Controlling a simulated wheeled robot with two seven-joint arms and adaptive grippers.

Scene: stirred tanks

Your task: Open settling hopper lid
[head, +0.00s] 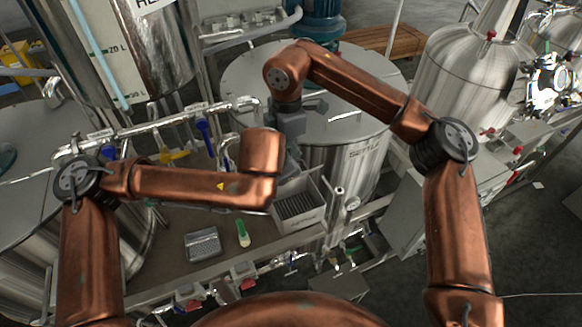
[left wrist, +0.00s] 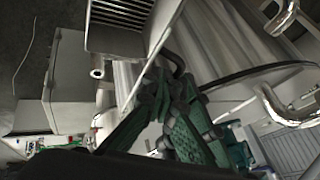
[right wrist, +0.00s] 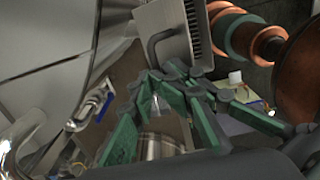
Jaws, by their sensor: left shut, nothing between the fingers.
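The settling hopper looks to be the pale box (head: 298,212) with dark slats inside, standing at the front of the large steel tank. Its lid seems to be the pale panel with a dark handle, seen raised beside the slats in the right wrist view (right wrist: 172,28) and edge-on in the left wrist view (left wrist: 150,60). My left gripper (left wrist: 160,97) is shut and empty, close to the panel's handle side. My right gripper (right wrist: 160,78) has its tips close under the dark handle (right wrist: 158,44); I cannot tell whether they touch it. My arms hide much of this in the head view.
The large round steel tank (head: 240,80) stands behind. Pipes and valves (head: 170,135) run along the left. A grey tray (head: 202,244) and a green-and-white item (head: 243,233) lie on the bench. Another steel vessel (head: 465,75) stands at the right.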

